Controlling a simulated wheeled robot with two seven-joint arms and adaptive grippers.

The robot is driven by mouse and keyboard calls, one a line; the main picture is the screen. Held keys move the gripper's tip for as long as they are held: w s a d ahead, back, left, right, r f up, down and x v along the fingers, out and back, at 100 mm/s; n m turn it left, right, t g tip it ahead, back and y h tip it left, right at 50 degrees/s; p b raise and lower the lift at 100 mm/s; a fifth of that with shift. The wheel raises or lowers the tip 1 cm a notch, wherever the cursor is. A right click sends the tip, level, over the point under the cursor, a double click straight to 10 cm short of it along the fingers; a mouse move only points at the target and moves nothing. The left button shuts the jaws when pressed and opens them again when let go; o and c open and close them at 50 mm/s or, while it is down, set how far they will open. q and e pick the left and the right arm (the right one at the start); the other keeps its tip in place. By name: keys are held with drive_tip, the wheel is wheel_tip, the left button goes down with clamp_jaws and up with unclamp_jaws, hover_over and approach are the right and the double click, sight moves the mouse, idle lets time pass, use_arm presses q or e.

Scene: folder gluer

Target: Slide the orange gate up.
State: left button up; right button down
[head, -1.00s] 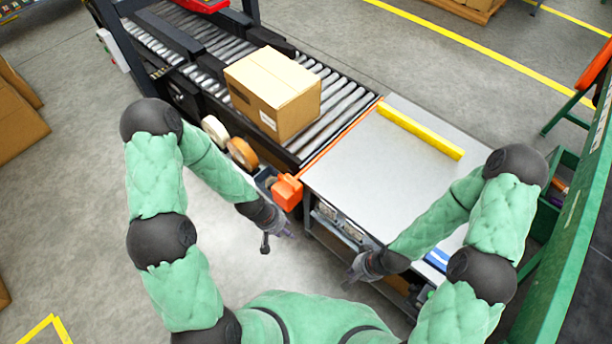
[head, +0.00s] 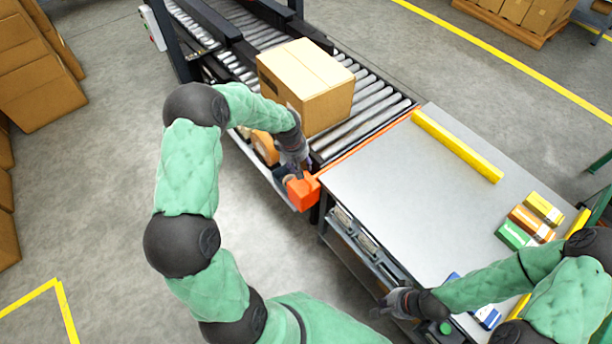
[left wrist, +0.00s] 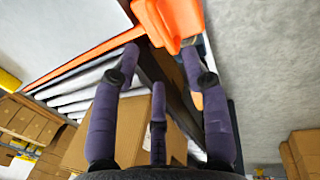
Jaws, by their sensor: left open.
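The orange gate (head: 352,148) is a thin strip across the end of the roller conveyor, along the table's edge. Its orange block-shaped end (head: 303,192) sticks out at the near side. In the left wrist view the orange block (left wrist: 172,18) is at the top, just beyond the fingertips. My left gripper (head: 297,172) is at the near end of the gate, close to the block. In the left wrist view its purple fingers (left wrist: 160,58) are spread and empty; contact with the block cannot be told. My right gripper (head: 380,310) is low by the table's front side, its fingers too small to read.
A cardboard box (head: 305,85) sits on the rollers (head: 365,115) behind the gate. A grey table (head: 410,190) adjoins it, with a yellow bar (head: 457,146) and small coloured boxes (head: 530,222).

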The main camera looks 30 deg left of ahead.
use_arm(q)
drive_tip(key=f, duration=0.2)
drive_tip(key=w+f+b, duration=0.1)
drive_tip(key=f, duration=0.2)
drive_tip(key=f+b, duration=0.1)
drive_tip(key=f, duration=0.1)
drive_tip(key=shift+w+d+f, duration=0.15)
drive_tip(key=shift+d+f, duration=0.05)
drive_tip(key=shift+d, duration=0.1)
clamp_jaws()
